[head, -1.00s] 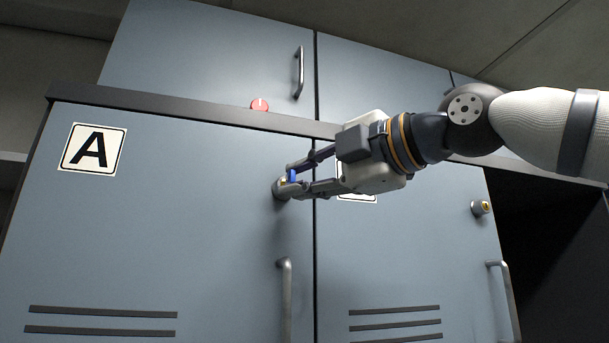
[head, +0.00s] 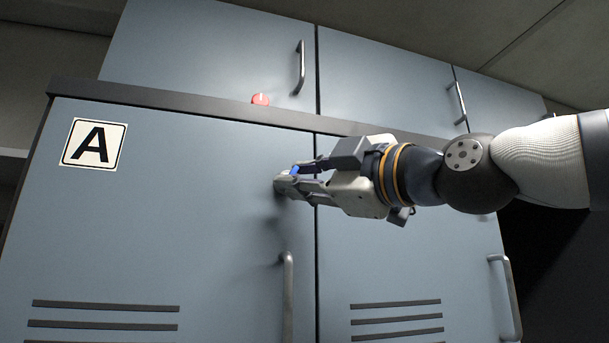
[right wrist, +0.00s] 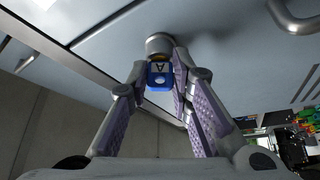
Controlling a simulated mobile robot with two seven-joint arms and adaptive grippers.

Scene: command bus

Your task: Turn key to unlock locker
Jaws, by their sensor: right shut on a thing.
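The blue key (right wrist: 161,75), marked A, shows in the right wrist view with its far end at the round metal lock (right wrist: 160,46). In the head view the key (head: 295,171) is a small blue patch between the fingers. The lock (head: 281,184) sits on the blue-grey door of locker A (head: 200,220), near its right edge. My right gripper (head: 298,177) is shut on the key, and its fingers partly hide the key and lock. The locker door looks closed. My left gripper is not in view.
A vertical door handle (head: 288,295) stands out below the lock. A second locker door (head: 410,260) with its own handle (head: 505,295) is to the right.

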